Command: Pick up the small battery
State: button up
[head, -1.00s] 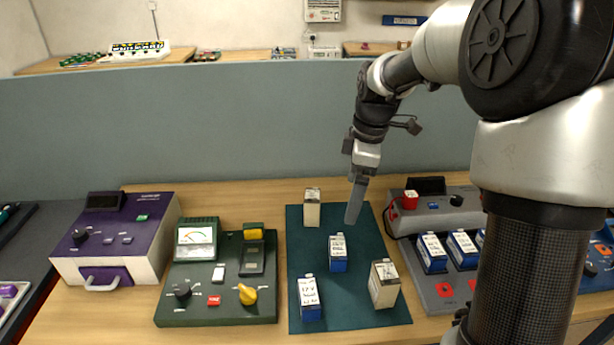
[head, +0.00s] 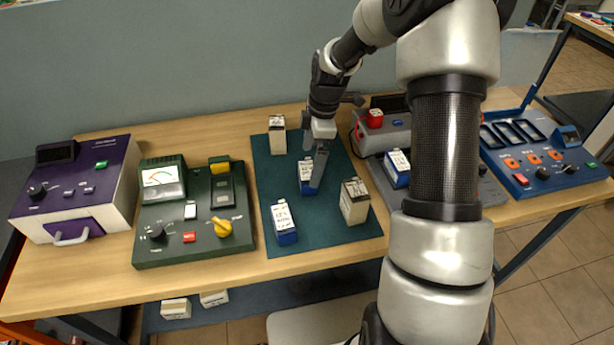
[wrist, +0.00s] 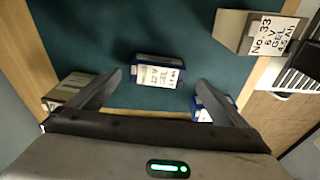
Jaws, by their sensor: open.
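Several batteries stand on a dark teal mat (head: 325,238). The smallest-looking one, a blue battery with a white label (head: 304,181), is mid-mat and partly hidden by my gripper (head: 314,160). A blue battery lies between my finger tips in the wrist view (wrist: 158,73), below them and apart from them; it appears to be the same one. Another blue battery (head: 284,225) stands at the mat's front. A cream battery (head: 354,203) is at the right and another (head: 277,135) at the back left. My gripper is open and empty, pointing down over the mat.
A green tester (head: 190,240) and a purple device (head: 80,190) stand left of the mat. A grey device with a red part (head: 375,119) and a blue panel (head: 540,165) stand right. A grey partition (head: 150,70) rises behind the table.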

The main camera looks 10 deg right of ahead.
aim_at(307, 170)
jog(key=f, duration=0.3)
jog(key=a+f, duration=0.1)
jog(key=f, duration=0.1)
jog(key=shift+w+a, duration=0.1)
jog(key=shift+w, duration=0.15)
jog(key=c, duration=1.6)
